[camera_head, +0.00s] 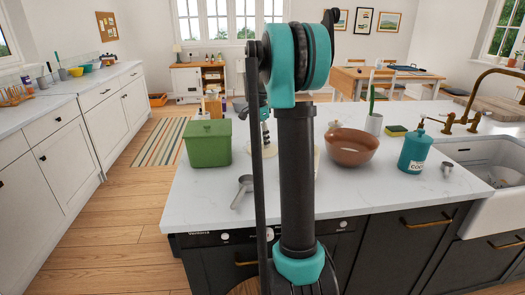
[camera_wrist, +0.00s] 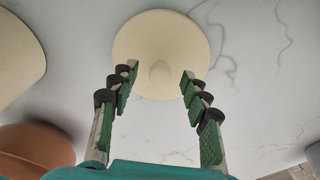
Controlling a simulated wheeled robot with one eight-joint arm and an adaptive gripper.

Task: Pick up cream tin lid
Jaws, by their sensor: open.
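The cream tin lid (camera_wrist: 160,32) is a round cream disc with a small knob in the middle, lying on the white marble counter in the wrist view. My gripper (camera_wrist: 160,71) is open, with one finger on each side of the knob and nothing between them. The fingers overlap the lid's near half in the picture; I cannot tell their height above it. In the head view my arm hides most of this area, and only a cream edge (camera_head: 269,152) shows beside it below my gripper. A second cream round thing (camera_wrist: 14,50) is cut off at the wrist view's left edge.
A green bin (camera_head: 208,145) and a grey scoop (camera_head: 242,188) are on the left. The sink (camera_head: 497,178) is at far right.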

